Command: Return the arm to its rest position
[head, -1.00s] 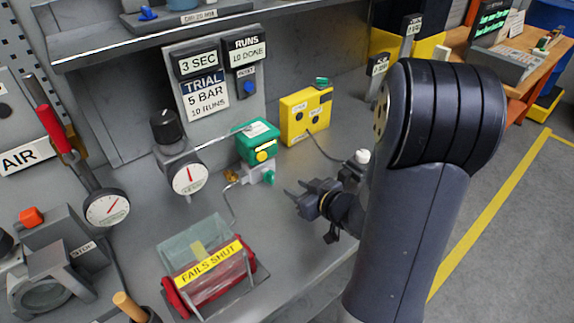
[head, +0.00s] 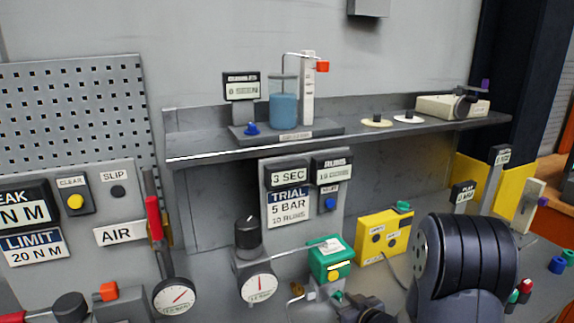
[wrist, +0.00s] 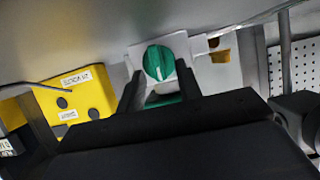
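My gripper (wrist: 158,88) shows in the wrist view with its two dark fingers spread apart and nothing held between them. The green round knob (wrist: 159,62) on its pale block appears beyond and between the fingertips, apart from them as far as I can tell. In the head view my arm is at the lower right, and only part of my gripper (head: 365,308) shows at the bottom edge.
A yellow box (head: 383,238) with a cable stands behind my arm. A shelf (head: 210,150) above carries a blue-filled jar (head: 283,108) and small discs.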

